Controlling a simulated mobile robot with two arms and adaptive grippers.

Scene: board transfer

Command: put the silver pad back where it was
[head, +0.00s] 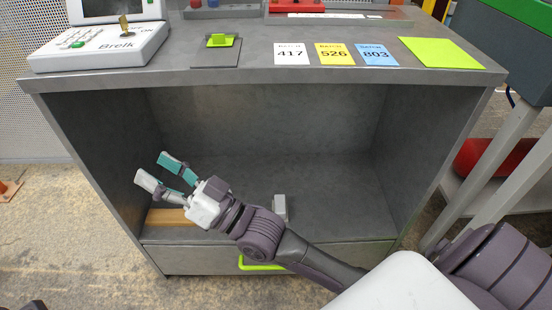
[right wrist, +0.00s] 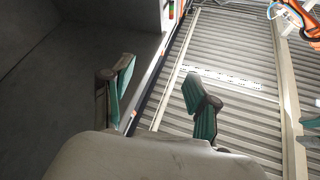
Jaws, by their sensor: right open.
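A small light grey block (head: 280,207) stands on the floor of the open grey cabinet (head: 270,128), right of my right gripper's wrist; it may be the silver pad, but I cannot tell for sure. My right gripper (head: 157,171) is open, its teal-padded fingers apart and pointing to the left near the cabinet's left wall. Nothing shows between the fingers in the right wrist view (right wrist: 158,85). The block does not show in that view. My left gripper is not in view.
A brown wooden piece (head: 168,217) lies at the cabinet's left, partly behind my gripper. A drawer with a green handle (head: 262,265) is below. The top holds a white switch box (head: 100,46), a green-topped pad (head: 220,40), numbered cards (head: 335,54) and a green sheet (head: 440,52).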

